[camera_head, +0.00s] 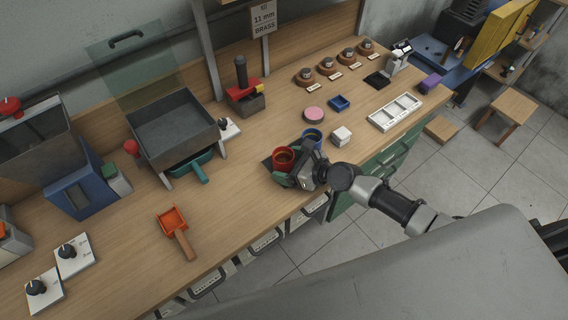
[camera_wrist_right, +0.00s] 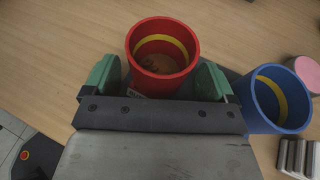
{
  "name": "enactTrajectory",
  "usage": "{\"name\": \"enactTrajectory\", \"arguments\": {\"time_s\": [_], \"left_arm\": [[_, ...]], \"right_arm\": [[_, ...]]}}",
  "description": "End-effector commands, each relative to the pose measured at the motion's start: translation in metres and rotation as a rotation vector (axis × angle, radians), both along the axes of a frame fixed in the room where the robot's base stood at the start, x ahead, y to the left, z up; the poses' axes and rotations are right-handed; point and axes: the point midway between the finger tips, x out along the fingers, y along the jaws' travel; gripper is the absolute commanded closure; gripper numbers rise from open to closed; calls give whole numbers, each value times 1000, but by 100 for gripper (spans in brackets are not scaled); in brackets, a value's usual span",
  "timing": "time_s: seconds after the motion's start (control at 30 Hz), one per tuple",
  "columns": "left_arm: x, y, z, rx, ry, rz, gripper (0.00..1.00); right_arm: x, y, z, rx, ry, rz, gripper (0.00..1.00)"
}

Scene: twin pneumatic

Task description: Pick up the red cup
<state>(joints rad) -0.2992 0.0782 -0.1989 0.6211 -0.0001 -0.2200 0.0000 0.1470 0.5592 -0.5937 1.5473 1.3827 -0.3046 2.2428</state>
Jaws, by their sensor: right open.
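The red cup (camera_head: 283,158) stands upright on a dark mat near the front edge of the wooden workbench. In the right wrist view the red cup (camera_wrist_right: 162,50) has a yellow band inside and some brown material at its bottom. My right gripper (camera_head: 282,170) is open, with its green fingers on either side of the cup. In the right wrist view the right gripper's fingers (camera_wrist_right: 158,80) flank the cup's near part; whether they touch it I cannot tell. My left gripper is not in view.
An orange scoop (camera_head: 172,221) lies left, with bare bench between.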

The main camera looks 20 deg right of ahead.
Motion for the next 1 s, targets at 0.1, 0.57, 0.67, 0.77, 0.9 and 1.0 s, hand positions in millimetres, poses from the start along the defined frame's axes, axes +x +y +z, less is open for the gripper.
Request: {"name": "enactTrajectory", "arguments": {"time_s": [0.1, 0.57, 0.67, 0.77, 0.9, 1.0], "left_arm": [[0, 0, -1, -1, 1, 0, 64], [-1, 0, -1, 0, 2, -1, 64], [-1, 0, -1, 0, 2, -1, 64], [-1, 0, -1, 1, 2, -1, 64], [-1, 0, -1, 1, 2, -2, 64], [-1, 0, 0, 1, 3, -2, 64]], "right_arm": [[8, 8, -5, 1, 1, 1, 13], [9, 9, -6, 0, 1, 1, 44], [9, 9, -6, -1, 2, 1, 59], [9, 9, -6, 0, 1, 1, 67], [9, 9, -6, -1, 2, 1, 67], [8, 9, -5, -2, 2, 1, 67]]}}
